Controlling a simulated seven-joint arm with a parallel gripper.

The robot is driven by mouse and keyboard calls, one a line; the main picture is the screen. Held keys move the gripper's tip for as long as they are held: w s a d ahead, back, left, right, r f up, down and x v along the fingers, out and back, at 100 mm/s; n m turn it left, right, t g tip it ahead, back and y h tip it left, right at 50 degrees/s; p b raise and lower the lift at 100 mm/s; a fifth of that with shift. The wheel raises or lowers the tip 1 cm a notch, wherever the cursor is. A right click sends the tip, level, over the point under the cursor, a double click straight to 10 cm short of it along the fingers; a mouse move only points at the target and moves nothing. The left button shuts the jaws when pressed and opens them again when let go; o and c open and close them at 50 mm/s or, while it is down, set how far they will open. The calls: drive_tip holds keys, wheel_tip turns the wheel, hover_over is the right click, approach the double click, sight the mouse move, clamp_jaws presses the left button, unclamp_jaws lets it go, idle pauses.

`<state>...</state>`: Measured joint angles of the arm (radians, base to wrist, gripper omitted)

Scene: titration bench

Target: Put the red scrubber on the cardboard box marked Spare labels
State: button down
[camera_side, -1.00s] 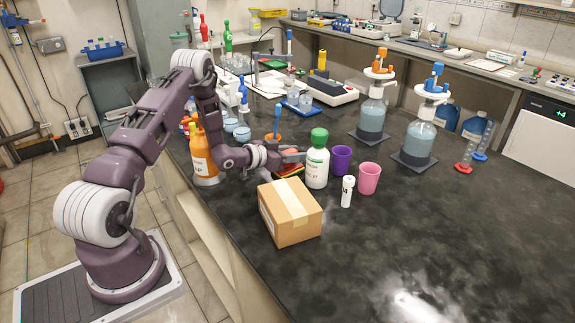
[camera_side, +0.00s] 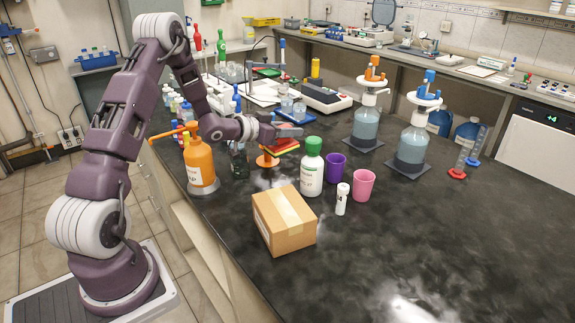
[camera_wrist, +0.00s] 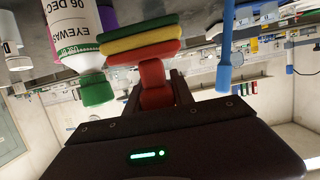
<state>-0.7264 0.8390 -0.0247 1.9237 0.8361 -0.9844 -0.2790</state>
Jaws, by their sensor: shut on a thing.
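The red scrubber (camera_side: 284,147) has a red body over yellow and green layers. It also shows in the wrist view (camera_wrist: 140,44), with its red grip between my fingers. My gripper (camera_side: 281,133) is shut on it and holds it above the bench, behind and left of the green-capped bottle. My gripper also shows in the wrist view (camera_wrist: 155,90). The cardboard box (camera_side: 284,221) stands closed on the bench, nearer the camera than the scrubber, with tape along its flat, bare top. Its marking is not legible here.
The green-capped white bottle (camera_side: 311,168) stands close to the scrubber and behind the box. A purple cup (camera_side: 334,167), white vial (camera_side: 342,198) and pink cup (camera_side: 362,186) stand to the right. An orange bottle (camera_side: 199,162) stands left. The right front bench is clear.

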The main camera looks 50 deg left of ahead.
wheel_tip(320, 180, up, 13)
drive_tip(key=m+g+h, duration=0.4)
drive_tip(key=m+h, duration=0.5)
drive_tip(key=h, duration=0.1)
hover_over(295, 207)
wheel_tip(295, 207, down, 15)
drive_tip(key=shift+f, duration=0.1)
drive_tip(key=c, duration=1.1)
unclamp_jaws()
drive_tip(key=shift+f, duration=0.1)
